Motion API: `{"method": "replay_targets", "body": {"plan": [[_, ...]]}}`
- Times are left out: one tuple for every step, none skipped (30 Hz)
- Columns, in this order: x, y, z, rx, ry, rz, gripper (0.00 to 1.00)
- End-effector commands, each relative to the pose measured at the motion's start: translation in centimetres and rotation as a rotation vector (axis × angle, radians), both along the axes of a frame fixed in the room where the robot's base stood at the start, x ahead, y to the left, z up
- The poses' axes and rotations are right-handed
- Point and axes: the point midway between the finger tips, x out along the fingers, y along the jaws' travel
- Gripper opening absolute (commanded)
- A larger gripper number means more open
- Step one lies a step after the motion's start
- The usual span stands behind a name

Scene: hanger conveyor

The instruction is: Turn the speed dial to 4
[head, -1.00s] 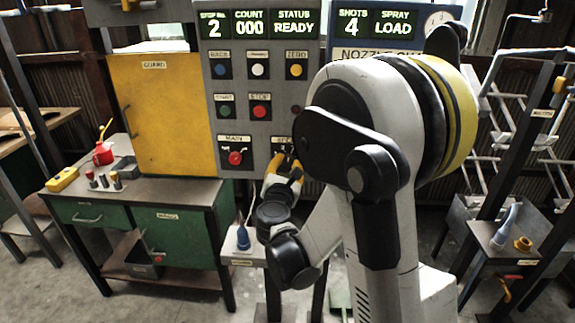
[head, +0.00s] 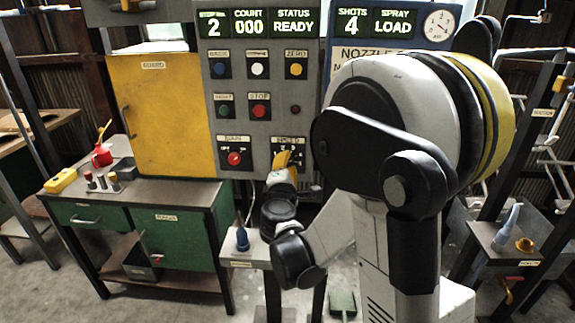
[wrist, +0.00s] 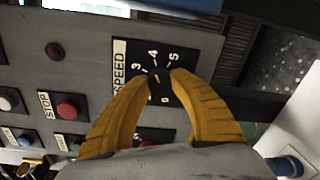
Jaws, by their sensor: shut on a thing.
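The speed dial (wrist: 158,88) is a dark knob on a black plate marked SPEED, on the grey control panel. In the wrist view the numbers 3, 4 and 5 show above the knob. A small pale mark shows near its upper side, but I cannot read exactly which number it points to. My gripper (wrist: 159,76) has its two yellow fingers closed on the knob from both sides. In the head view my gripper (head: 288,160) is at the panel's lower right and covers most of the dial; part of its label plate (head: 287,142) shows above.
Left of the dial is the red MAIN switch (head: 235,158); above are the red STOP button (head: 259,110) and a small dark red lamp (head: 295,109). A blue-based bottle (head: 242,238) stands on a small stand below. The yellow guard (head: 160,115) is further left.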

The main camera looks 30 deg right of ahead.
Motion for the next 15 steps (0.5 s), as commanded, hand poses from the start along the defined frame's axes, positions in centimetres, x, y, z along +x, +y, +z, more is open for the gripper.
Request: {"method": "replay_targets", "body": {"plan": [[0.06,-0.01,0.05,0.021,-0.014,0.001,0.0],[0.05,0.0,0.05,0.033,-0.023,0.001,0.0],[0.05,-0.01,0.05,0.048,-0.034,0.0,0.0],[0.05,-0.01,0.05,0.059,-0.041,0.001,0.0],[0.05,-0.01,0.05,0.069,-0.048,0.001,0.0],[0.04,-0.02,0.06,0.081,-0.056,0.0,0.0],[0.04,-0.02,0.06,0.089,-0.061,0.001,0.0],[0.04,-0.02,0.06,0.096,-0.066,0.0,0.0],[0.04,-0.02,0.06,0.103,-0.07,0.001,0.0],[0.04,-0.02,0.06,0.108,-0.075,0.001,0.0],[0.04,-0.02,0.06,0.113,-0.078,0.0,0.0],[0.04,-0.02,0.06,0.118,-0.081,0.0,0.0],[0.04,-0.02,0.06,0.12,-0.083,0.001,0.0],[0.04,-0.02,0.06,0.122,-0.084,0.001,0.0],[0.04,-0.02,0.06,0.125,-0.086,0.001,0.0]]}}
